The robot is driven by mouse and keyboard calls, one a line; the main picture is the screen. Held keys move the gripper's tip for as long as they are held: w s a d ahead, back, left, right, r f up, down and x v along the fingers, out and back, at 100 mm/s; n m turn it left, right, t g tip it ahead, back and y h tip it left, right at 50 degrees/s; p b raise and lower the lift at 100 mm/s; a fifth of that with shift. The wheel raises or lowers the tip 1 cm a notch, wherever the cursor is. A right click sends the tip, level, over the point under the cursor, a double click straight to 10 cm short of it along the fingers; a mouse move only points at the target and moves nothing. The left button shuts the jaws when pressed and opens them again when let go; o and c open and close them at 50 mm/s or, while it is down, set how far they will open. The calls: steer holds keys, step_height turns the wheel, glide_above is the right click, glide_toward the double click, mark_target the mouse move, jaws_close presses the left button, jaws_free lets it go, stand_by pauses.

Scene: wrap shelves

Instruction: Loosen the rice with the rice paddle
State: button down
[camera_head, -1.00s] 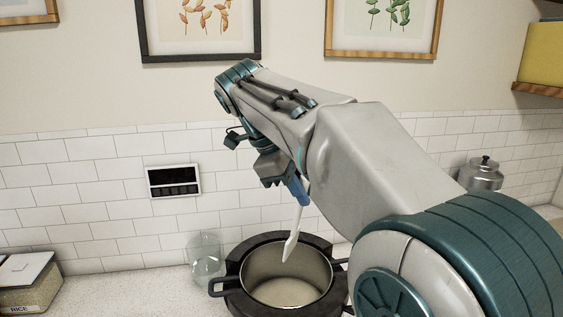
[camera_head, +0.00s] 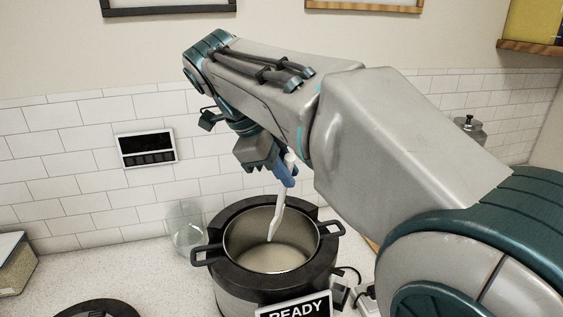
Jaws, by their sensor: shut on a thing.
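The rice paddle (camera_head: 277,217) is white and long, and hangs steeply tilted from my gripper (camera_head: 284,174). My gripper has blue fingers shut on its upper part. The rice (camera_head: 272,259) is a pale, flat-looking layer at the bottom of the pot. The pot (camera_head: 231,240) is metal with dark side handles and sits in a round black cooker (camera_head: 233,285). Part of the gripper is hidden behind my arm.
A "READY" sign (camera_head: 294,309) stands at the cooker's front. A clear glass jar (camera_head: 186,229) is left of the pot. A rice container (camera_head: 14,265) stands far left, and a dark round dish (camera_head: 97,309) lies at the front left. Counter between them is clear.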

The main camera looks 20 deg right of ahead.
mark_target(274, 226)
step_height(274, 226, down, 4)
steer(key=b, duration=0.2)
steer(key=shift+w+r+b, duration=0.1)
steer(key=shift+r+b, duration=0.05)
steer(key=shift+b, duration=0.25)
steer(key=w+f+b, duration=0.1)
steer(key=f+b, duration=0.3)
steer(key=w+f+b, duration=0.1)
steer(key=f+b, duration=0.3)
steer(key=f, duration=0.1)
steer(key=w+f+b, duration=0.2)
steer(key=f+b, duration=0.2)
steer(key=f, duration=0.1)
steer(key=shift+f, duration=0.15)
